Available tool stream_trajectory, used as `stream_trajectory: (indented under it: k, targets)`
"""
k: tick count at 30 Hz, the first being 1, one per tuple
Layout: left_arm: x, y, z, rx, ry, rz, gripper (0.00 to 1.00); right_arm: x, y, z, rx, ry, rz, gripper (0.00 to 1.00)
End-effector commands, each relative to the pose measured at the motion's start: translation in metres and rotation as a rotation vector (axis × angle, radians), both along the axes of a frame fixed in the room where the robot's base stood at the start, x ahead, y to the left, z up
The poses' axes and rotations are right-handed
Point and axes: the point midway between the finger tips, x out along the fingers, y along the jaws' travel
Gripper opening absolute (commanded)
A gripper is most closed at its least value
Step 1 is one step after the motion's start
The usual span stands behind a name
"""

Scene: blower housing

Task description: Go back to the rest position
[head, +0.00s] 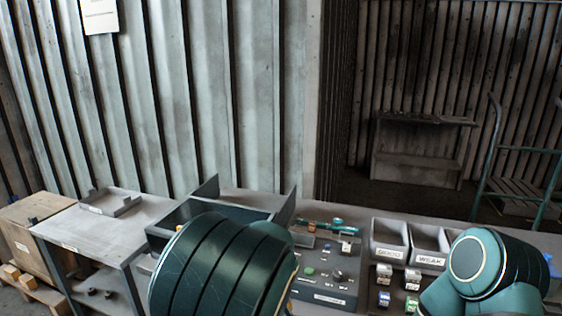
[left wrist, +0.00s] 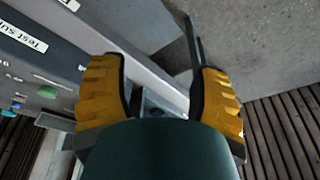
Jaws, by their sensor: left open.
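My left gripper (left wrist: 160,95) shows in the left wrist view with its two yellow fingers wide apart and nothing between them. Beneath it are a grey edge and bare grey surface. A grey panel (left wrist: 60,58) with a label starting "Test" lies to its left. In the head view a dark teal link of my left arm fills the lower middle, and my left gripper cannot be made out. A link of my right arm stands at lower right; my right gripper is not in view.
Bins labelled GOOD (head: 389,238) and WEAK (head: 429,245) stand on the bench. The grey test panel (head: 328,280) and a large open grey tray (head: 185,215) lie left of them. A side table (head: 70,228) holds a shallow tray (head: 112,203). A green cart (head: 521,150) stands behind.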

Motion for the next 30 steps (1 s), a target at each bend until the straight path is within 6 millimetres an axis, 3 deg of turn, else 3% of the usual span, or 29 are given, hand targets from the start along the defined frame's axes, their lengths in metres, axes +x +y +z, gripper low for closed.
stream_trajectory:
  k: [5,9,15,21,25,30]
  targets:
    - [-0.029,0.036,-0.069,-0.055,0.080,-0.052,0.62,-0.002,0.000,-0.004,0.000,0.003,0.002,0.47]
    - [-0.067,0.059,-0.123,-0.128,0.129,-0.113,0.62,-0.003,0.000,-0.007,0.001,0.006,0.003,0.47]
    - [-0.128,0.075,-0.172,-0.249,0.146,-0.192,0.62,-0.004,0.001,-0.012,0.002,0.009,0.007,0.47]
    - [-0.178,0.076,-0.189,-0.353,0.104,-0.250,0.62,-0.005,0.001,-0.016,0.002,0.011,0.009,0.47]
    - [-0.196,0.074,-0.189,-0.389,0.069,-0.274,0.62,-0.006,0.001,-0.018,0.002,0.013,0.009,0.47]
    - [-0.203,0.073,-0.187,-0.405,0.046,-0.285,0.62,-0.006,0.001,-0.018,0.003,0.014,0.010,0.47]
